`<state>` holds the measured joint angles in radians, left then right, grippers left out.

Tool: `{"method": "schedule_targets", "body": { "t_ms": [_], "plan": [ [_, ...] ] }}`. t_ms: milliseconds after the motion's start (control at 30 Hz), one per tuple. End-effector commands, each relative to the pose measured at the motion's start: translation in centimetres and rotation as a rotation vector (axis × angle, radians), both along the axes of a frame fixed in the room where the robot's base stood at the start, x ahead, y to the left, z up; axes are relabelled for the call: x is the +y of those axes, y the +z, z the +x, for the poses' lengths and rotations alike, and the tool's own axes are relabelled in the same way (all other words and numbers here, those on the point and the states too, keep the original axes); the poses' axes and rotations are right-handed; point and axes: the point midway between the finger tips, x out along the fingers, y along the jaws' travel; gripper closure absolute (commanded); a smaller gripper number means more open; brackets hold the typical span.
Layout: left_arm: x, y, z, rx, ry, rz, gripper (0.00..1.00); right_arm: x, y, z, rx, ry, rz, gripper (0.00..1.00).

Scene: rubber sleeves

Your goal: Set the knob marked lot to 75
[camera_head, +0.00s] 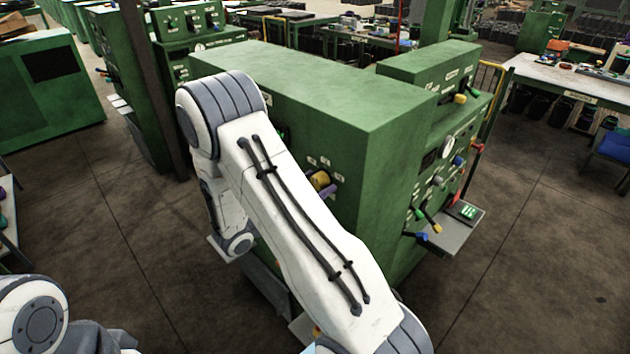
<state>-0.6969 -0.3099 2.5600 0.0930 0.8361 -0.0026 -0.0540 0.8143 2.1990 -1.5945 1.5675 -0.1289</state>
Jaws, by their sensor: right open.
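A green machine cabinet (345,100) stands in front of me. A yellow-brown knob (320,180) sits on its near face, under several small pale labels. The labels are too small to read, so I cannot tell which knob is marked lot.
A dark post (160,80) stands left of my right arm. Open floor lies at lower right and left.

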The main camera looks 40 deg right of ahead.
Motion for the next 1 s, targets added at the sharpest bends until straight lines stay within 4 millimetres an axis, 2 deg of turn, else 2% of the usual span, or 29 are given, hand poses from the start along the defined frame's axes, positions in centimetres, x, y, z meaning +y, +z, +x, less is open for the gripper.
{"method": "schedule_targets", "body": {
  "t_ms": [200,267,400,433,767,1000],
  "plan": [
    [0.0,0.0,0.0,0.0,0.0,0.0,0.5,0.0,0.0,0.0,-0.001,0.001,0.0,0.19],
    [0.0,0.0,0.0,0.0,0.0,0.0,0.5,0.0,0.0,0.0,-0.001,0.001,0.0,0.38],
    [0.0,0.0,0.0,0.0,0.0,0.0,0.5,0.0,0.0,0.0,-0.001,0.0,0.0,0.91],
    [0.0,0.0,0.0,0.0,0.0,0.0,0.5,0.0,0.0,0.0,-0.001,0.0,0.0,1.0],
    [0.0,-1.0,0.0,0.0,0.001,0.0,0.5,0.0,-0.2,0.1,-0.05,0.001,0.003,1.0],
    [0.0,-3.4,0.0,0.0,0.005,0.0,0.5,0.0,-0.5,0.1,-0.199,0.001,0.015,1.0]
  ]
}}
